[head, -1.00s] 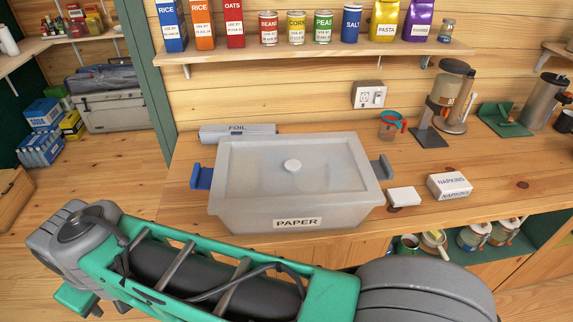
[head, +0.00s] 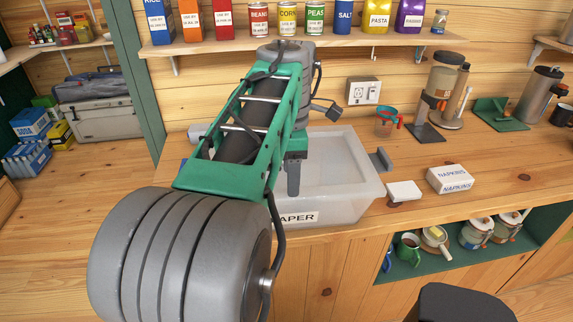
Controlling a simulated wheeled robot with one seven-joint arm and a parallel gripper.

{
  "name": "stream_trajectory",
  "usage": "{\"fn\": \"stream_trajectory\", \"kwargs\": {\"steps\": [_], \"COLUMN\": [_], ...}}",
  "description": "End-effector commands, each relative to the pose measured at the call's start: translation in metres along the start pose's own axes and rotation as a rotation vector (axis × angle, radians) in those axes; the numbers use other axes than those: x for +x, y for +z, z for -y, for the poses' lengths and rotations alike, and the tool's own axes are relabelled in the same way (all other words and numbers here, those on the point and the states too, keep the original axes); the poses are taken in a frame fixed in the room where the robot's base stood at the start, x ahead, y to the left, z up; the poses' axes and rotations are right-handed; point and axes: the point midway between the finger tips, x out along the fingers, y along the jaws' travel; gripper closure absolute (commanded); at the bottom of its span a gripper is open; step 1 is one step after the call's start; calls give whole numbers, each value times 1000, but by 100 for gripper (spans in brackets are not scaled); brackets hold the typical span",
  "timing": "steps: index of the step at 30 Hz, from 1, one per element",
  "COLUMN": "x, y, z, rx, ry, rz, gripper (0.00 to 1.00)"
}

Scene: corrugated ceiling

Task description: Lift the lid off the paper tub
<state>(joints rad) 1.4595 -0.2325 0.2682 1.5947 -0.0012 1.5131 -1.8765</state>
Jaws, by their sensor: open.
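The paper tub (head: 345,212) is a translucent grey bin on the wooden counter, with a label partly covered so that "APER" shows. Its pale lid (head: 335,170) appears in place on top. The lid's round knob is hidden behind my gripper and arm. My gripper (head: 293,188) is open and points down over the middle of the lid. Only a narrow side of its fingers shows, and I cannot tell whether they touch the lid or stand around the knob. My arm covers the tub's left part.
A small white box (head: 404,192) sits right of the tub, beside the napkins box (head: 450,180). A red and teal measuring cup (head: 387,121) stands behind. A shelf of cans (head: 287,20) runs above the counter.

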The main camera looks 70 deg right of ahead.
Motion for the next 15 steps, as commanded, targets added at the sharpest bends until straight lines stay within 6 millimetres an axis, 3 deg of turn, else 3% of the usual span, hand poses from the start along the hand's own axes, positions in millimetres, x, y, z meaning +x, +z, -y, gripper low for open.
{"fn": "stream_trajectory", "kwargs": {"steps": [7, 15], "x": [41, 49], "y": [5, 5], "z": [-2, -3], "rx": [1, 1], "ry": [-1, 2], "rz": [0, 1], "gripper": [38, 38]}}
